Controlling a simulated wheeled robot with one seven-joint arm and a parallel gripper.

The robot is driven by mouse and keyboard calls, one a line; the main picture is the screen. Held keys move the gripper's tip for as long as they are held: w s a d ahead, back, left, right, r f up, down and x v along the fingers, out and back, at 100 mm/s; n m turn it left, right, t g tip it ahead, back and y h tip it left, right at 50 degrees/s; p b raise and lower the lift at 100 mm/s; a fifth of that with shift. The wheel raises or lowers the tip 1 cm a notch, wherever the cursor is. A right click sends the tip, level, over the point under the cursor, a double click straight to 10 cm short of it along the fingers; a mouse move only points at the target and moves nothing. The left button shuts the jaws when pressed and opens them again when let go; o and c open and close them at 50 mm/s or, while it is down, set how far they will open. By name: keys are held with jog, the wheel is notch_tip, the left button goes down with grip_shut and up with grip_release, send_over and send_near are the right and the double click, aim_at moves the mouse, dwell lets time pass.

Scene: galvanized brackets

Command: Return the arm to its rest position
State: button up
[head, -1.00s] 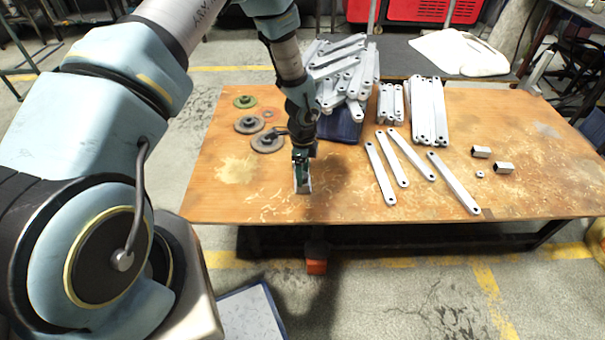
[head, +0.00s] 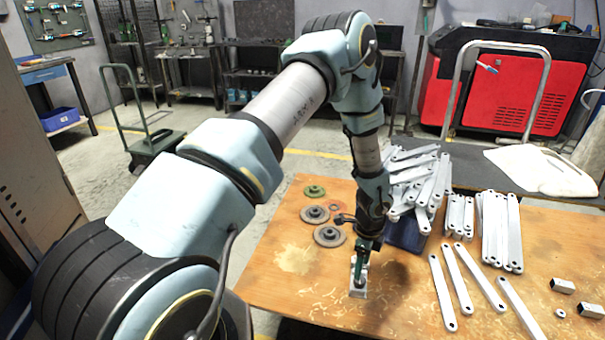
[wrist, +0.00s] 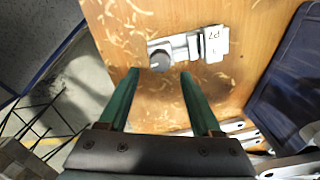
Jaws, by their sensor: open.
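My arm reaches out over the wooden table (head: 290,285), its last links hanging down. My gripper (head: 360,272) points down near the table's front part. In the wrist view its two green fingers (wrist: 161,76) are apart, with nothing held between them. A small metal piece (wrist: 180,48) with a dark round knob and a white tag lies on the table just beyond the fingertips. In the head view the piece is partly hidden by the gripper.
Several flat discs (head: 318,214) lie left of the gripper. A heap of galvanized brackets (head: 425,180) lies on a dark blue bin (head: 405,235) behind it. Loose brackets (head: 441,292) and small square tubes (head: 563,286) lie to the right.

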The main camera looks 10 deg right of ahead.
jog(key=w+a+r+n+t+p, duration=0.1)
jog(key=w+a+r+n, duration=0.2)
jog(key=a+r+n, duration=0.5)
jog(key=w+a+r+n+p, duration=0.1)
jog(key=w+a+r+n, duration=0.25)
jog(key=a+r, duration=0.75)
jog(key=s+a+r+n+p, duration=0.1)
jog(key=s+a+r+n, duration=0.3)
jog(key=a+r+n, duration=0.3)
jog(key=s+a+r+n+p, duration=0.1)
jog(key=s+a+r+n, duration=0.4)
jog(key=r, duration=0.4)
jog(key=shift+s+a+r+n+t, duration=0.2)
jog(key=shift+a+n+t, duration=0.1)
jog(key=shift+a+n, duration=0.7)
jog(key=shift+m, duration=0.25)
